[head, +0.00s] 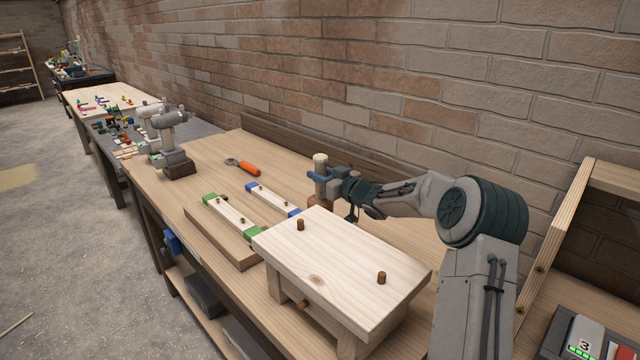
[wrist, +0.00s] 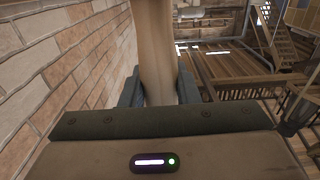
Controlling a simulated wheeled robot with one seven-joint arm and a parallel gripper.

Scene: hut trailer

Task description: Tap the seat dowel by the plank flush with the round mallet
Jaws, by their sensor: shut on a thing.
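My gripper (head: 322,178) is shut on the round mallet. The mallet's pale handle (head: 320,160) points up through the jaws, and its brown head (head: 318,200) hangs below, behind the seat's far edge. I cannot tell whether the head touches the bench. The handle also fills the space between the jaws in the wrist view (wrist: 155,50). The pale wooden seat (head: 340,255) stands on the bench. A brown dowel (head: 301,225) sticks up from it on the side by the planks, a short way from the mallet. A second dowel (head: 381,278) stands up near the opposite end.
A green-ended plank (head: 230,213) lies on a board (head: 208,228), with a blue-ended plank (head: 270,199) beside it. An orange-handled tool (head: 247,168) lies farther along. Another small robot arm (head: 170,140) stands beyond. The brick wall runs behind the bench.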

